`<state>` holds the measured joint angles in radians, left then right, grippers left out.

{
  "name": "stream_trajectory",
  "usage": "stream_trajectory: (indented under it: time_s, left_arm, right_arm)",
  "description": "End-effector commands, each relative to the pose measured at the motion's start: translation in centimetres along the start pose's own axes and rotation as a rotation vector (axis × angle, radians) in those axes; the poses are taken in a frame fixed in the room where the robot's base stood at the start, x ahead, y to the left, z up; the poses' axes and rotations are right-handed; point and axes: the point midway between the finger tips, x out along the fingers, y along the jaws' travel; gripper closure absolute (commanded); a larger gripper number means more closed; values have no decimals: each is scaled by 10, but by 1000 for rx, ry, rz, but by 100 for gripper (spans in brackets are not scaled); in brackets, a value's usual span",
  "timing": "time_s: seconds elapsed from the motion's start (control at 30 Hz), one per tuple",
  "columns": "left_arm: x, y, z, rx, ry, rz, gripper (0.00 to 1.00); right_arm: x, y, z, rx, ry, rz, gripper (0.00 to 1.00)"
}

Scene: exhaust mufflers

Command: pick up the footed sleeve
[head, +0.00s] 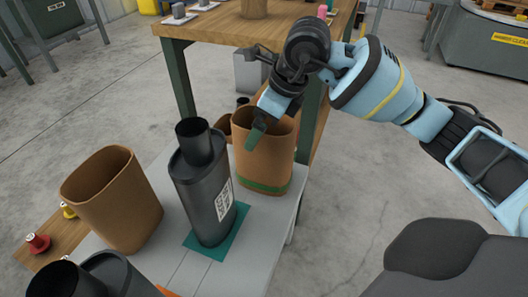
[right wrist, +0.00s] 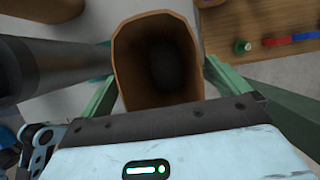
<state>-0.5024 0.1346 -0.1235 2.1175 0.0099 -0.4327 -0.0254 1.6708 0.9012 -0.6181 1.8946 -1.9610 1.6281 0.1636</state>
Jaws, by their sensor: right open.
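The footed sleeve (head: 264,155) is a tall brown open-topped oval sleeve with a green band around its foot. It stands upright at the back right of the light grey table. My right gripper (head: 257,134) is at its upper rim, with one green finger visible in front of the wall; the other finger is hidden in the head view. In the right wrist view, the sleeve's open mouth (right wrist: 118,62) lies between the two spread green fingers of the right gripper (right wrist: 160,75). I cannot tell whether the fingers touch it. My left gripper is not in view.
A dark muffler (head: 204,190) with a white code label stands upright on a teal mat (head: 236,218), close left of the sleeve. A plain brown sleeve (head: 112,202) stands farther left. Another dark muffler (head: 112,272) is at the front. A wooden workbench (head: 220,25) stands behind.

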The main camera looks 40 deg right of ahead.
Motion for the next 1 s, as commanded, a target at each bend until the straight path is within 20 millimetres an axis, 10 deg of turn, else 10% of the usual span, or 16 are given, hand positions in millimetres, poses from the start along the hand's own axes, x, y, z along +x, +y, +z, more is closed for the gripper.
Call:
stream_trajectory:
  time_s: [0.47,0.87,1.0]
  left_arm:
    - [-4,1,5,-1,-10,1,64]
    - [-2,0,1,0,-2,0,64]
    - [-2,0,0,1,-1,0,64]
  right_arm:
    - [3,0,-1,0,1,0,1]
    - [2,0,-1,0,1,0,54]
    - [2,0,-1,0,0,-1,55]
